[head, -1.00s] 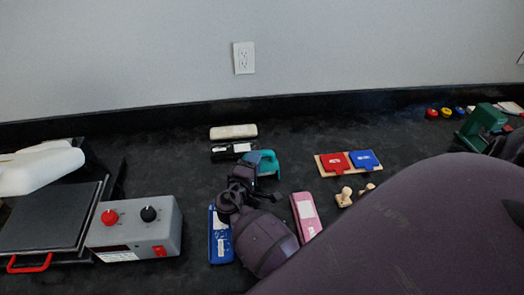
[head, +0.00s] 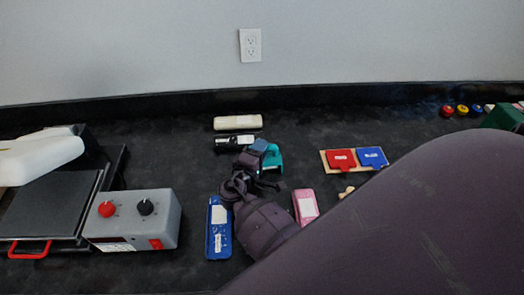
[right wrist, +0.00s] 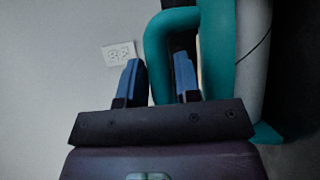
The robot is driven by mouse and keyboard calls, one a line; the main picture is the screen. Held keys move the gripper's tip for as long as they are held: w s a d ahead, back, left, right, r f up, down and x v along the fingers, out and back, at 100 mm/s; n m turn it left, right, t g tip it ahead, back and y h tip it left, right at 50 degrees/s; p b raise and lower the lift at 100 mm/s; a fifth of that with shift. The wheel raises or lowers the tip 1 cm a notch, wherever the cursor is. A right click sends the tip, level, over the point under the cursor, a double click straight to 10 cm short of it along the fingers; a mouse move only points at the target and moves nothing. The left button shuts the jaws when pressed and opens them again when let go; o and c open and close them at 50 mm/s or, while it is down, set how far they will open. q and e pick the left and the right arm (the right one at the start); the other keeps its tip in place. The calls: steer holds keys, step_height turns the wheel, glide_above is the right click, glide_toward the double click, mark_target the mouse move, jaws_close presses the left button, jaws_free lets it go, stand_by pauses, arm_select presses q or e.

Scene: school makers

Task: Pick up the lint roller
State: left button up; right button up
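The lint roller (head: 275,161), as I take it, is a teal-handled tool on the black counter, in the middle of the head view. In the right wrist view its teal curved handle (right wrist: 158,55) stands close up beside a pale grey cylinder (right wrist: 254,45). My right gripper (right wrist: 160,78) has its two blue fingers apart. One finger is on the left of the handle's near limb and the other is by the handle's opening. I cannot tell whether they touch it. In the head view the right gripper (head: 263,150) partly covers the tool. My left gripper is not in view.
A blue case (head: 219,230) and a pink case (head: 305,205) lie close on either side of my right wrist. A cream case (head: 237,122) and a black item (head: 235,142) lie behind. A grey control box (head: 135,222) stands left. Red and blue pads (head: 341,159) lie right.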

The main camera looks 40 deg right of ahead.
jaws_close()
